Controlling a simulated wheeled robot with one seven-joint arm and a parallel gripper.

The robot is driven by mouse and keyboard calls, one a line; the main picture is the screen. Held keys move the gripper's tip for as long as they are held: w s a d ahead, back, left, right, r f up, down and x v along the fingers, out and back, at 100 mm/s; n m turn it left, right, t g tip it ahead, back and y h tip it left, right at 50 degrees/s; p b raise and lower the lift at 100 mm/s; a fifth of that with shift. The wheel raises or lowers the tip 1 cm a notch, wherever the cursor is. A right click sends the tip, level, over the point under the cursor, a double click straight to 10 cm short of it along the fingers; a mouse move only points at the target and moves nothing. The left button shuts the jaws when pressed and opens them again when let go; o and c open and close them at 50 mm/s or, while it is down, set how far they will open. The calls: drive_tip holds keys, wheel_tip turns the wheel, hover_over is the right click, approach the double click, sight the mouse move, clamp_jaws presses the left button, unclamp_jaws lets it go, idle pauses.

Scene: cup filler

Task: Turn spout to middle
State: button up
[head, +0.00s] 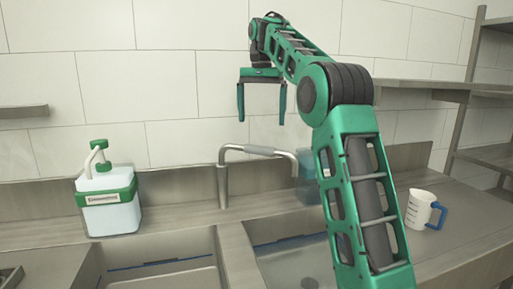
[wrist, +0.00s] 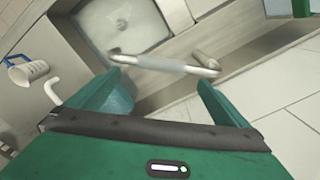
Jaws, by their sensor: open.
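The metal spout (head: 260,150) has a grey sleeve on its middle. It rises from its post (head: 222,187) behind the sinks and reaches right, towards the right basin (head: 290,255).
The left basin (head: 165,275) lies across a divider (head: 237,255). A soap pump bottle (head: 110,205) stands at left. A bluish container (head: 307,190) is partly behind my arm. A measuring cup (head: 420,208) stands on the right counter. Shelves (head: 470,90) are at far right.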

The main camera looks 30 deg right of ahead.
drive_tip(key=f, duration=1)
drive_tip(key=shift+w+f, duration=0.25)
drive_tip(key=shift+w, duration=0.1)
drive_tip(key=shift+c, duration=0.3)
